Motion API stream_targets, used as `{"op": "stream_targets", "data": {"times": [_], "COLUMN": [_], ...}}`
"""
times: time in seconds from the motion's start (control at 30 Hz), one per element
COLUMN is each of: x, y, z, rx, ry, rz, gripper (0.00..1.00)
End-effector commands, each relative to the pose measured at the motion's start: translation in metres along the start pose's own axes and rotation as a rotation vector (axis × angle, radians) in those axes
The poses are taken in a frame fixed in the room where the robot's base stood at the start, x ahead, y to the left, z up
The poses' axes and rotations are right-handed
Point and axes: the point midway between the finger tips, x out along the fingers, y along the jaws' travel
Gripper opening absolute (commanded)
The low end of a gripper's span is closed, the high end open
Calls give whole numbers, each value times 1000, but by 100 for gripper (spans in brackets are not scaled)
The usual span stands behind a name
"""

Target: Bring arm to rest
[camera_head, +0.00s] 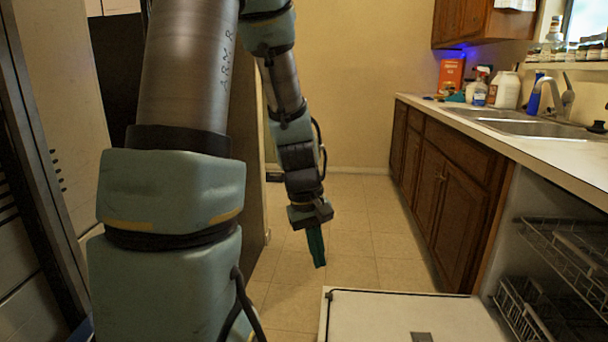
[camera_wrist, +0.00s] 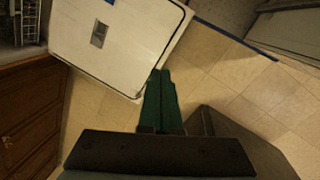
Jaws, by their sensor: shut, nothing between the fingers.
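My arm reaches forward on the left half of the head view and bends downward. My gripper (camera_head: 318,262) hangs over the tiled floor, its green fingers together and pointing down, with nothing held. In the wrist view, the green fingers of my gripper (camera_wrist: 160,78) lie side by side, closed, just beyond the dark gripper body. The fingertips appear beside the edge of the open dishwasher door in that view; how far above it they are, I cannot tell.
The open dishwasher door (camera_head: 400,318) lies flat low in front, with racks (camera_head: 570,250) at right. The counter (camera_head: 520,150) holds a sink (camera_head: 530,128), a spray bottle (camera_head: 481,88) and a white jug (camera_head: 504,90). Wooden cabinets (camera_head: 440,185) line the right. Floor (camera_head: 360,230) between is clear.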

Motion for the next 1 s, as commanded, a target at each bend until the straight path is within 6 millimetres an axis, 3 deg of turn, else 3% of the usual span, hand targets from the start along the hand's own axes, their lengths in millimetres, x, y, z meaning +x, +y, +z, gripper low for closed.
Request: {"op": "stream_targets", "data": {"times": [0.1,0.33,0.8,1.0], "x": [-23,-53,-160,-186], "y": [-40,-99,-75,-70], "z": [-1,6,11,13], "rx": [158,415,402,401], "ry": [80,175,166,165], "rz": [-56,-158,-151,-151], "gripper": [0,0,0,0]}}
